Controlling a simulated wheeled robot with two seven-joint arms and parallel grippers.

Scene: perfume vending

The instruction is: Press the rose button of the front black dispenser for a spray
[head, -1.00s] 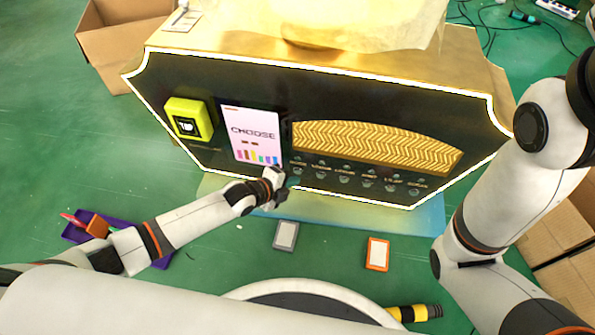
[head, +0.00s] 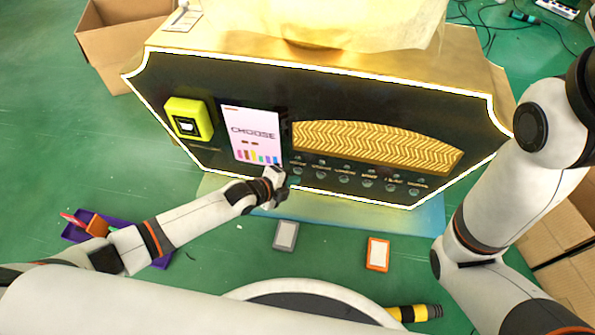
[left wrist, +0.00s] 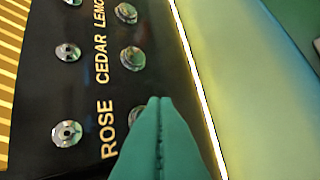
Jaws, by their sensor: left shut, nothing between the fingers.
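The black dispenser front (head: 240,80) with its white glowing edge faces me in the head view. My left gripper (head: 280,188) is at the left end of its rows of small round fittings, below the "CHOOSE" screen (head: 252,136). In the left wrist view, my shut left fingers (left wrist: 160,102) are empty and overlap the rose button (left wrist: 136,113), hiding much of it. I cannot tell whether they touch it. The "ROSE" label (left wrist: 109,130) is beside it, and a metal fitting (left wrist: 67,133) is farther left. The cedar button (left wrist: 132,58) is above. My right gripper is out of view.
A yellow reader (head: 189,119) is on the panel's left. A grey card-like block (head: 286,235) and an orange one (head: 377,254) lie in front. A purple tray (head: 76,232) is at lower left. Cardboard boxes stand at back left and right.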

